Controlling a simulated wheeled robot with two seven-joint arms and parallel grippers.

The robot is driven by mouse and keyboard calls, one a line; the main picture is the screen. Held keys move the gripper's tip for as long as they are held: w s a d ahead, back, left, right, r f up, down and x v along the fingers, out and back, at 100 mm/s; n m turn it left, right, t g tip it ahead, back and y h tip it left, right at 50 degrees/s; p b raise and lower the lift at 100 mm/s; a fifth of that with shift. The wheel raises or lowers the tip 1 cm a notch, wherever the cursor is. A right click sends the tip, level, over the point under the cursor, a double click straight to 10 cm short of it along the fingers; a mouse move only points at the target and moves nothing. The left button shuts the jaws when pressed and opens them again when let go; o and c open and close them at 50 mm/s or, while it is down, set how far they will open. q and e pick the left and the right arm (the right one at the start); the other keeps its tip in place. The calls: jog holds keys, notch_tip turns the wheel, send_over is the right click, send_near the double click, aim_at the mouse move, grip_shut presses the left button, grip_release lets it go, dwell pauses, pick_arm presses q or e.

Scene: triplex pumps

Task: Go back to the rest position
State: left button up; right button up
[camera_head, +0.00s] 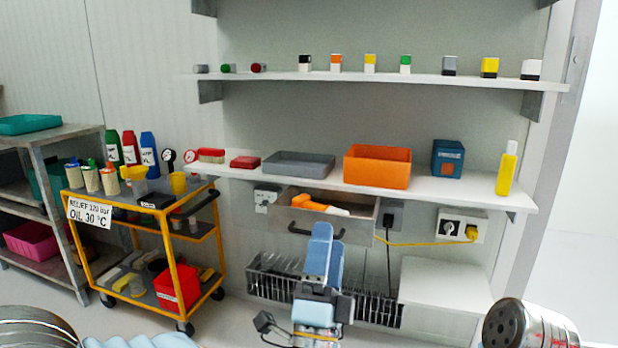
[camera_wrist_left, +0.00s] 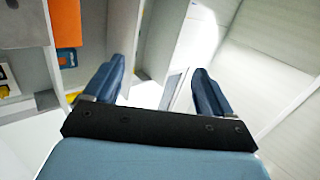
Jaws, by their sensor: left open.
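My left gripper (camera_head: 328,242) stands upright in the lower middle of the head view, in front of the wire rack and open drawer. Its blue fingers overlap in that view. In the left wrist view the fingers of the left gripper (camera_wrist_left: 156,82) are spread apart with nothing between them. My right gripper does not show in either view.
An orange box (camera_head: 377,167), a grey tray (camera_head: 299,164) and a yellow bottle (camera_head: 507,169) stand on the lower shelf. Below are an open drawer (camera_head: 330,206) and a wire rack (camera_head: 270,283). A yellow cart (camera_head: 163,240) stands left on open floor.

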pick_arm(q)
jog(key=w+a+f+n+g+y+p, duration=0.1)
jog(key=w+a+f+n+g, duration=0.2)
jog(key=f, duration=0.6)
jog(key=w+a+f+n+g+p, duration=0.25)
jog(key=f+g, duration=0.25)
jog(key=f, duration=0.4)
jog(key=w+a+f+n+g+y+p, duration=0.1)
jog(key=w+f+n+g, duration=0.2)
jog(key=f, duration=0.6)
jog(key=s+a+f+n+g+y+p, duration=0.1)
jog(key=s+a+f+n+g, duration=0.15)
jog(key=f, duration=0.35)
jog(key=s+a+f+n+g+p, duration=0.1)
jog(key=s+a+f+n+g, duration=0.2)
jog(key=f, duration=0.4)
jog(key=s+a+f+n+g+p, duration=0.1)
jog(key=s+f+n+g, duration=0.2)
jog(key=s, duration=0.5)
jog(key=s+a+f+n+g+h+p, duration=0.1)
jog(key=s+f+n+g, duration=0.3)
jog(key=s, duration=0.4)
notch_tip(320, 180, down, 2)
jog(key=shift+a+f+g, duration=0.1)
jog(key=shift+a+g, duration=0.1)
jog(key=shift+g, duration=0.55)
